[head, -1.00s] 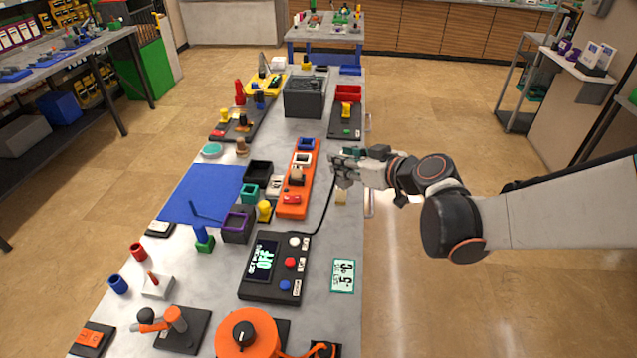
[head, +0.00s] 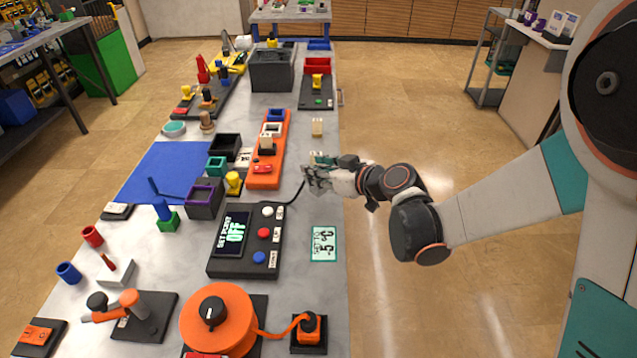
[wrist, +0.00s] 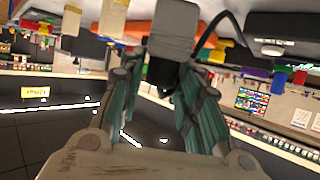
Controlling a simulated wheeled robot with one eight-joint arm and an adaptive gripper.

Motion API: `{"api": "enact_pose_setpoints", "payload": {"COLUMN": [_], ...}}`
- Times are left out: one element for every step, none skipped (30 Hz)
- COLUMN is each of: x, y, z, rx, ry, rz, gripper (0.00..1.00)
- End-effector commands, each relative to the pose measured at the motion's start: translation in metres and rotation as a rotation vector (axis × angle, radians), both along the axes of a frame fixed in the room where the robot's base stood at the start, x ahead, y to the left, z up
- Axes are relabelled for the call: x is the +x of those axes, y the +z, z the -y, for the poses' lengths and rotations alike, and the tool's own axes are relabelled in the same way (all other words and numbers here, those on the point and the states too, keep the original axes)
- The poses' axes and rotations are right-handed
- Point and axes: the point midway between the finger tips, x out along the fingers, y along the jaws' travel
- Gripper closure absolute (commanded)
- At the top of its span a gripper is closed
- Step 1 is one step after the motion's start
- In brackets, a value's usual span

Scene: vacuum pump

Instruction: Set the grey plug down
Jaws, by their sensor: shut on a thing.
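The grey plug (wrist: 172,32) is between the fingers of my gripper (wrist: 165,75) in the wrist view, and the fingers are shut on it. A dark cable (wrist: 236,32) bends up beside it. In the head view my gripper (head: 312,178) is over the right part of the grey table (head: 185,262), to the right of the orange tray. The gripper hides the plug there. The cable (head: 296,196) runs from the gripper to the black control box (head: 233,262), whose display reads OFF. I cannot tell whether the plug touches the table.
A cream block (head: 317,127) stands beyond my gripper. An orange reel (head: 217,320) is at the near end. Bare table shows between the sign and the gripper.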

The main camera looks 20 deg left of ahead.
Motion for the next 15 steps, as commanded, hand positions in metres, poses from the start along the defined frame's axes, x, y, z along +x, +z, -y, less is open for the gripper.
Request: {"api": "enact_pose_setpoints", "payload": {"x": [0.000, 0.000, 0.000, 0.000, 0.000, 0.000, 0.000, 0.000, 0.000, 0.000, 0.000, 0.000, 0.000, 0.000, 0.000], "y": [-0.013, -0.017, -0.023, -0.026, -0.028, -0.029, -0.029, -0.028, -0.027, -0.027, -0.027, -0.026, -0.027, -0.027, -0.028], "z": [0.000, 0.000, 0.000, 0.000, 0.000, 0.000, 0.000, 0.000, 0.000, 0.000, 0.000, 0.000, 0.000, 0.000, 0.000], "rx": [0.000, 0.000, 0.000, 0.000, 0.000, 0.000, 0.000, 0.000, 0.000, 0.000, 0.000, 0.000, 0.000, 0.000, 0.000], "ry": [0.000, 0.000, 0.000, 0.000, 0.000, 0.000, 0.000, 0.000, 0.000, 0.000, 0.000, 0.000, 0.000, 0.000, 0.000], "rz": [0.000, 0.000, 0.000, 0.000, 0.000, 0.000, 0.000, 0.000, 0.000, 0.000, 0.000, 0.000, 0.000, 0.000, 0.000], "gripper": [0.94, 0.94, 0.94, 0.94, 0.94, 0.94, 0.94, 0.94, 0.94, 0.94, 0.94, 0.94, 0.94, 0.94, 0.94]}}
